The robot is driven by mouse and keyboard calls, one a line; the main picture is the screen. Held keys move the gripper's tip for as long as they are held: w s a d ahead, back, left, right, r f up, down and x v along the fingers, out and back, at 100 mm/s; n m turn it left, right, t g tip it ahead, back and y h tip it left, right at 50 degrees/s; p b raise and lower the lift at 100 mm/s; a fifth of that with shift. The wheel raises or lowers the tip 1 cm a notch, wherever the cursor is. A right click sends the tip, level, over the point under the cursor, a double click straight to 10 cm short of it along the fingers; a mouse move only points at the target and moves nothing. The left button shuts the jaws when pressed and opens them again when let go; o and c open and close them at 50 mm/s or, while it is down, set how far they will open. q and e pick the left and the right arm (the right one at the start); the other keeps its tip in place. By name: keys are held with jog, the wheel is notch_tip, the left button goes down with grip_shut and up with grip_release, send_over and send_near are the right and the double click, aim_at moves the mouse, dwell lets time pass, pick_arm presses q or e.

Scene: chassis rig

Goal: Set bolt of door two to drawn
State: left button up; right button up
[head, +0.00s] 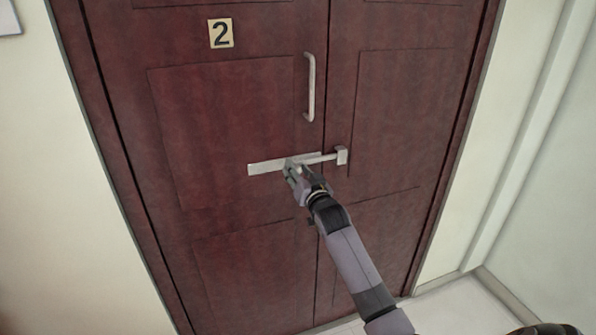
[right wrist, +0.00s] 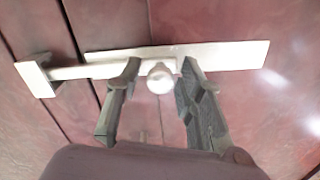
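Door two (head: 225,130) is dark red wood with a "2" plate (head: 220,33). Its bolt has a pale metal base plate (head: 267,167) on the left leaf. The bolt rod (head: 318,159) crosses the seam and reaches the keeper (head: 342,155) on the right leaf. My right gripper (head: 293,168) is at the bolt. In the right wrist view the round knob (right wrist: 160,78) sits between the fingers of my right gripper (right wrist: 159,72), with a gap visible on both sides. The keeper (right wrist: 35,76) is at the left there. My left gripper is not in view.
A vertical pull handle (head: 309,87) is above the bolt, close to the seam. The right leaf (head: 395,120) looks closed against the left. Pale walls (head: 60,150) flank the door, and light floor shows at the lower right.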

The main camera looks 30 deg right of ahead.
grip_shut()
dwell(0.6)
